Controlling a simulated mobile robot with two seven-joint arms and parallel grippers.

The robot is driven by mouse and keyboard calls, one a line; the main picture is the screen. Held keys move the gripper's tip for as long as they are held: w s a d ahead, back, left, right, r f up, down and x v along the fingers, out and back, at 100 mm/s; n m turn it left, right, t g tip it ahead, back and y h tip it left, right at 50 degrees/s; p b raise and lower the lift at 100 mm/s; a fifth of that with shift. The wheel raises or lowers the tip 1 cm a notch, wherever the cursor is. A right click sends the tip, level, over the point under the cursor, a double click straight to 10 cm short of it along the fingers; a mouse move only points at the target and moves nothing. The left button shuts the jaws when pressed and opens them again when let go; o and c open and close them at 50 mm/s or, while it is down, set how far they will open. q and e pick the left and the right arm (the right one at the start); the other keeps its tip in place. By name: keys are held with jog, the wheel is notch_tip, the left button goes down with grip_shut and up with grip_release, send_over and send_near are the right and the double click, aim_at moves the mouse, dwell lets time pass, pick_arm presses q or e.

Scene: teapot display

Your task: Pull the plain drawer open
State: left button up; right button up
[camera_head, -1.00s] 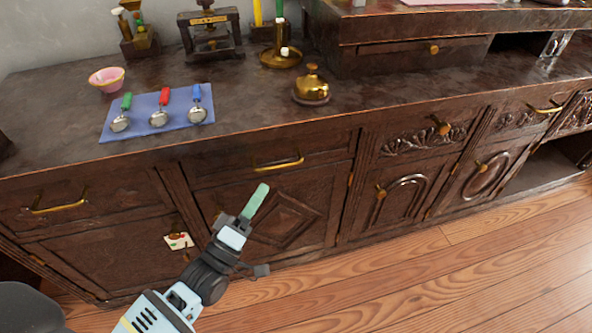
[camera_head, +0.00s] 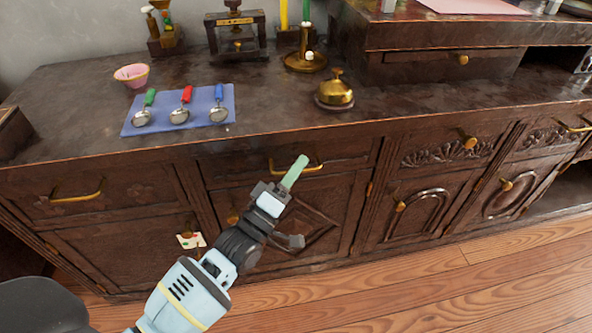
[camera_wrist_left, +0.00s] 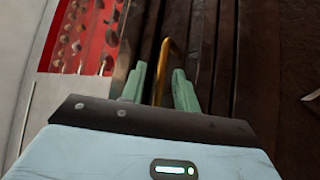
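The plain drawer (camera_head: 235,172) is the dark wooden drawer under the counter at the middle, with a smooth front; it looks shut. Its brass bar handle (camera_head: 314,168) is partly hidden by my left gripper (camera_head: 294,172), which is at the handle in the head view. In the left wrist view, my left gripper (camera_wrist_left: 158,83) has its two green fingers apart, with the brass handle (camera_wrist_left: 165,55) showing between them. I cannot tell whether either finger touches it. My right gripper is in neither view.
A drawer (camera_head: 120,190) with faint carving is at the left, and a drawer with a carved shell (camera_head: 430,155) is at the right. A blue mat (camera_head: 200,98) with measuring scoops and a brass bell (camera_head: 335,92) are on the counter. The wooden floor (camera_head: 450,285) in front is clear.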

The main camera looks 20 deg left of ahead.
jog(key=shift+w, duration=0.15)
pick_arm(q)
jog(key=shift+c, duration=0.6)
grip_shut()
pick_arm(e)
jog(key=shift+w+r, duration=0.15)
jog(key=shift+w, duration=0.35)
pick_arm(q)
jog(key=shift+s, duration=0.1)
